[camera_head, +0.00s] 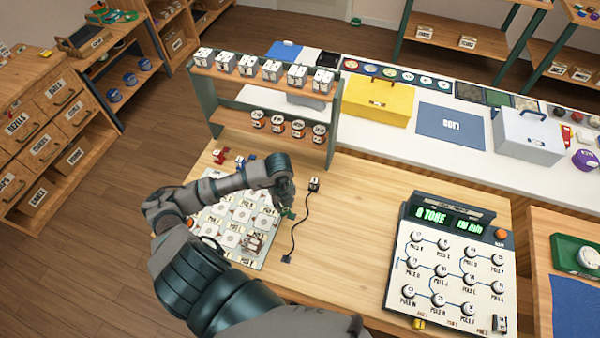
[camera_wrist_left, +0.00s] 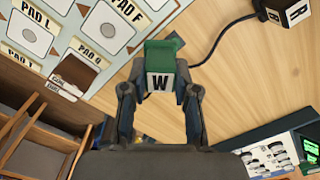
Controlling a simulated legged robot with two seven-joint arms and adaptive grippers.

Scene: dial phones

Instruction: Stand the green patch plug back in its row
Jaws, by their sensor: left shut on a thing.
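The green patch plug (camera_wrist_left: 158,55) shows in the left wrist view with a white face marked W. My left gripper (camera_wrist_left: 160,90) is shut on it, with one finger on each side. In the head view, my left gripper (camera_head: 286,203) is over the right edge of the pad board (camera_head: 213,230), and only a bit of green shows below it. Whether the plug touches the surface cannot be told. Small red plugs (camera_head: 220,156) and blue plugs (camera_head: 250,157) are at the board's far side. My right gripper is not in view.
A black plug (camera_head: 314,184) with a dark cord (camera_head: 304,222) lies right of my gripper. The dial console (camera_head: 450,265) stands farther right. A wooden rack (camera_head: 270,97) with dice-like blocks and jars rises at the back. Bare table lies between cord and console.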

